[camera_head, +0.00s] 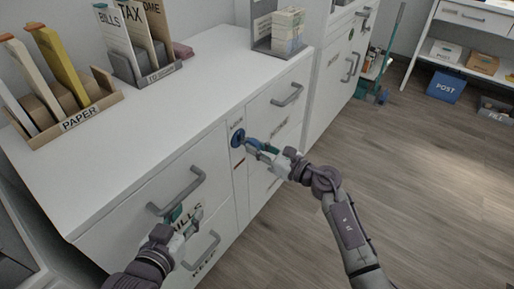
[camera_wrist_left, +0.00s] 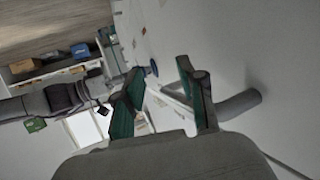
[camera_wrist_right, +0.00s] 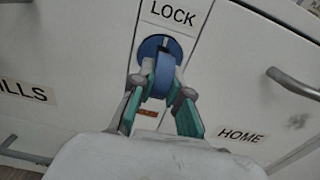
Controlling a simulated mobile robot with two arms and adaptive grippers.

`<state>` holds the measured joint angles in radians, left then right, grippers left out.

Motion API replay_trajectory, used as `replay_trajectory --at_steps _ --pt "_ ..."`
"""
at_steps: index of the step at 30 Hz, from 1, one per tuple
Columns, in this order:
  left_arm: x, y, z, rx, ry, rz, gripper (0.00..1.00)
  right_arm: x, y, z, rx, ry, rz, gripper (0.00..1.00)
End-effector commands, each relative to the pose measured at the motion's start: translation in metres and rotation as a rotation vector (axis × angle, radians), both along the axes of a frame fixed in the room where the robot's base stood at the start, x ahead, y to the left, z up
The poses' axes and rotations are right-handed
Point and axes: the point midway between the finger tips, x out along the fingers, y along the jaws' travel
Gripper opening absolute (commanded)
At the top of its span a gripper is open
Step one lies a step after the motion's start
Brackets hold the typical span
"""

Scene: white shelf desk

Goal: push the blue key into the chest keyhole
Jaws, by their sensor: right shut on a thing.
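The blue key (camera_wrist_right: 163,76) is held between the green fingertips of my right gripper (camera_wrist_right: 163,99) in the right wrist view. It stands in front of the round blue keyhole (camera_wrist_right: 150,45) under the LOCK label and overlaps its lower part; I cannot tell how deep the key sits. In the head view, the keyhole (camera_head: 237,138) is on the white cabinet front, with my right gripper (camera_head: 254,146) close at its right. My left gripper (camera_head: 186,216) is open near the BILLS drawer handle (camera_head: 178,192). Its spread fingers show empty in the left wrist view (camera_wrist_left: 160,98).
The HOME drawer handle (camera_wrist_right: 295,84) is right of the lock. On the white desk top (camera_head: 185,95) stand the PAPER holder (camera_head: 80,119) and a folder holder (camera_head: 150,75). The wooden floor (camera_head: 400,160) at right is largely clear.

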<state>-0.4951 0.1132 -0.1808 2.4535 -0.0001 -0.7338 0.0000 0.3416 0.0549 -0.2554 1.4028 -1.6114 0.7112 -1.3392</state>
Motion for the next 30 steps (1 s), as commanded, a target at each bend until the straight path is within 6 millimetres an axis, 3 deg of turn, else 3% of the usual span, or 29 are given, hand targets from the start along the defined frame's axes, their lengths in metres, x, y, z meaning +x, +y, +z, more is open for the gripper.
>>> replay_trajectory --at_steps 17,30 --pt "-0.0029 -0.0006 -0.0043 -0.002 0.009 -0.001 0.4 0.0006 0.0009 0.0 -0.001 -0.001 0.001 0.0" --pt "0.0019 -0.0028 0.0052 -0.015 -0.049 -0.004 0.4 0.0023 0.0033 0.0001 0.0 0.0 0.0 0.0"
